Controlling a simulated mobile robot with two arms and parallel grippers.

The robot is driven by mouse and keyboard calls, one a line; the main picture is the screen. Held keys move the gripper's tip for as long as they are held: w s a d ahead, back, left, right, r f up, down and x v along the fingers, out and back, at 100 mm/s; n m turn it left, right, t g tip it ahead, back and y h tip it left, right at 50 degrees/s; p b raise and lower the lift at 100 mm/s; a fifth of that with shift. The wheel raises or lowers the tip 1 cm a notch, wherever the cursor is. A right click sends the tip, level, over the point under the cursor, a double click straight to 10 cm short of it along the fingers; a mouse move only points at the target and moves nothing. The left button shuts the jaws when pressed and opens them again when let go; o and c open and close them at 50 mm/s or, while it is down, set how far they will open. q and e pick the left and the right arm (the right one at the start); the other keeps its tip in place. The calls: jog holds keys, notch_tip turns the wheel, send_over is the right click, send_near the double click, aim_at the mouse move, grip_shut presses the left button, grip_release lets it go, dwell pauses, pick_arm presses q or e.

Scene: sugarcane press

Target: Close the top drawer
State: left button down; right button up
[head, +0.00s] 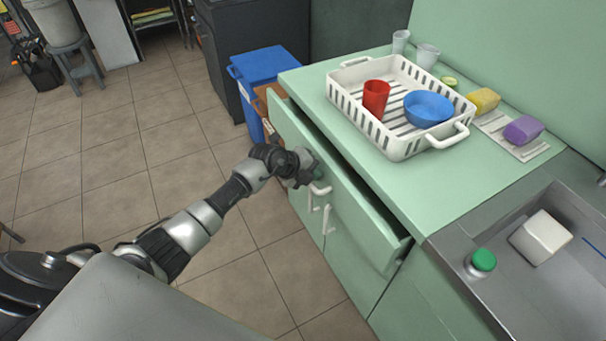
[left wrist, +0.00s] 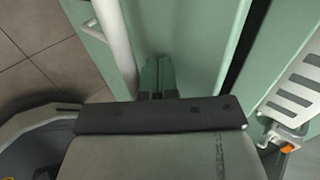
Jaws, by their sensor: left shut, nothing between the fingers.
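The top drawer (head: 362,222) is part of a light green cabinet and stands partly open, its front panel out from the counter with a dark gap behind. It also shows in the left wrist view (left wrist: 205,45), with a white bar handle (left wrist: 115,40) on the left. My left gripper (head: 316,173) is shut and empty at the drawer front, close to the handle. In the left wrist view its fingertips (left wrist: 158,72) are against or just short of the green panel; I cannot tell if they touch. My right gripper is not in view.
The green countertop (head: 470,190) holds a white dish rack (head: 400,142) with a red cup (head: 375,97) and blue bowl (head: 428,108). A sink (head: 560,285) is at the right. A blue bin (head: 262,65) stands beyond the cabinet.

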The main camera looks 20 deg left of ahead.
aim_at(333, 163)
pick_arm(q)
jog(key=w+d, duration=0.1)
jog(key=w, duration=0.1)
jog(key=w+d+b, duration=0.1)
jog(key=w+d, duration=0.1)
jog(key=shift+w+d, duration=0.2)
jog(key=shift+d+r, duration=0.1)
jog(key=shift+r, duration=0.05)
jog(key=shift+w+r, duration=0.15)
